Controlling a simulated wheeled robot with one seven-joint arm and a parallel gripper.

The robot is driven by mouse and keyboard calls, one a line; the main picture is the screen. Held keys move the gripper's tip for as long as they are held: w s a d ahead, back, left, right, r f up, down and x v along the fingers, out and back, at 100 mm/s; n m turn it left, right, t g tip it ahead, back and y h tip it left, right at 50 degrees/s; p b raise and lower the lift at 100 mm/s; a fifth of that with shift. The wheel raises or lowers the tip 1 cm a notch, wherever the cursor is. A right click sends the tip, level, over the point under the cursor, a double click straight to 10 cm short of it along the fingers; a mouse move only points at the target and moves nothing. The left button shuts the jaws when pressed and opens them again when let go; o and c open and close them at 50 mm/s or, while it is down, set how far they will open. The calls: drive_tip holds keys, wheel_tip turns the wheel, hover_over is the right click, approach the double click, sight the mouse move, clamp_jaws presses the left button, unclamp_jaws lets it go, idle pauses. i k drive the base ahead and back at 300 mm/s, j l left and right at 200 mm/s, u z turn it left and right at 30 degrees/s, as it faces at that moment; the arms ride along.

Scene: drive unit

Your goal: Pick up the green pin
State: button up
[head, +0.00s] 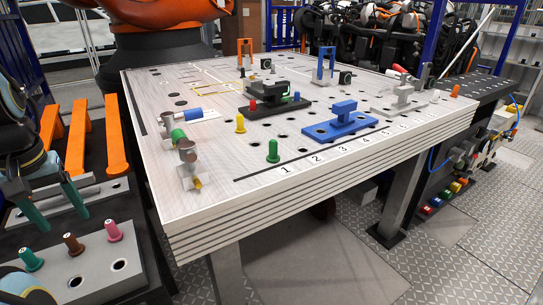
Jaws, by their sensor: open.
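A dark green pin (31,259) with a round head stands in the grey metal block (88,279) at the lower left, beside a brown pin (73,244) and a pink pin (114,231). A brighter green pin (273,151) stands upright on the big perforated table near its front edge. My gripper (62,220) is at the left edge of the picture, fingers pointing down, open and empty. In the picture its fingertips are just above the brown and dark green pins, apart from both. The exact height gap cannot be told.
The light perforated table (225,210) fills the middle, bearing a blue fixture (340,122), a black fixture (275,100) and a yellow pin (240,123). Orange bars (77,140) stand behind the block. The block has empty holes in front of the pins.

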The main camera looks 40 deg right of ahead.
sight(273, 157)
drive_tip(key=k+l, duration=0.1)
drive_tip(key=l, duration=0.35)
drive_tip(key=k+l, duration=0.1)
drive_tip(key=l, duration=0.35)
drive_tip(key=k+l, duration=0.1)
drive_tip(key=l, duration=0.35)
drive_tip(key=k+l, duration=0.1)
drive_tip(key=l, duration=0.35)
drive_tip(key=k+l+u, duration=0.1)
drive_tip(key=l+u, duration=0.3)
drive_tip(key=k+l+u, duration=0.1)
drive_tip(key=l+u, duration=0.15)
drive_tip(key=u, duration=0.15)
drive_tip(key=k+l+u, duration=0.15)
drive_tip(key=u, duration=0.3)
drive_tip(key=k+l, duration=0.05)
drive_tip(key=l, duration=0.05)
